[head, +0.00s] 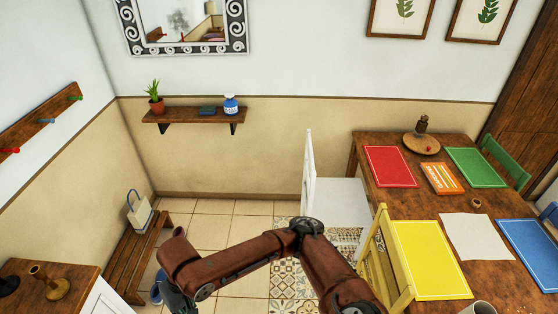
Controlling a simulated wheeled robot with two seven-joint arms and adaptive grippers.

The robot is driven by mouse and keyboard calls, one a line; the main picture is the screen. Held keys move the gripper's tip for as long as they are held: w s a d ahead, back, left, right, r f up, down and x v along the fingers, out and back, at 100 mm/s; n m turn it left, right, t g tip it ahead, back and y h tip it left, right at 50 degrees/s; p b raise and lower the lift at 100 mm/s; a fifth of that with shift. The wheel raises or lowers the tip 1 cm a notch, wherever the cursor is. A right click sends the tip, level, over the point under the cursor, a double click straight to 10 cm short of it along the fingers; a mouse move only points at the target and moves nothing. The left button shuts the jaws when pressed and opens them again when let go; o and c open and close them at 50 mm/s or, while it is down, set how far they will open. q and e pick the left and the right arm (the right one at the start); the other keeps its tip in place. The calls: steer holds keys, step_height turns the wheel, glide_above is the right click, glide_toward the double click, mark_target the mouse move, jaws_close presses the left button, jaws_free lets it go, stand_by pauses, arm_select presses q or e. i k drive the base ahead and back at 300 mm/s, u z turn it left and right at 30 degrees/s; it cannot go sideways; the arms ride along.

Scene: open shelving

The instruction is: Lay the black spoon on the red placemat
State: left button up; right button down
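The red placemat (390,167) lies flat at the far left corner of the wooden dining table, and its surface looks bare. I do not see the black spoon in this view. One arm of mine, which seems to be the right, enters at the bottom right of centre and bends over to the left. Its dark gripper (177,298) points down at the bottom edge, left of centre and far from the placemat. Its fingers are partly cut off, so I cannot tell whether it is open or holds something. My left gripper is not in view.
The dining table (453,205) bears green (476,167), yellow (431,259), blue (530,250) and white (476,237) mats and an orange box (441,178). A yellow chair (377,262) and a white chair (332,197) stand at its left side. A bench (137,250) and a cabinet (60,284) stand left.

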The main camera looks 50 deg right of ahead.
mark_target(385, 158)
steer(key=z, duration=2.05)
steer(key=i, duration=2.55)
steer(key=u, duration=0.7)
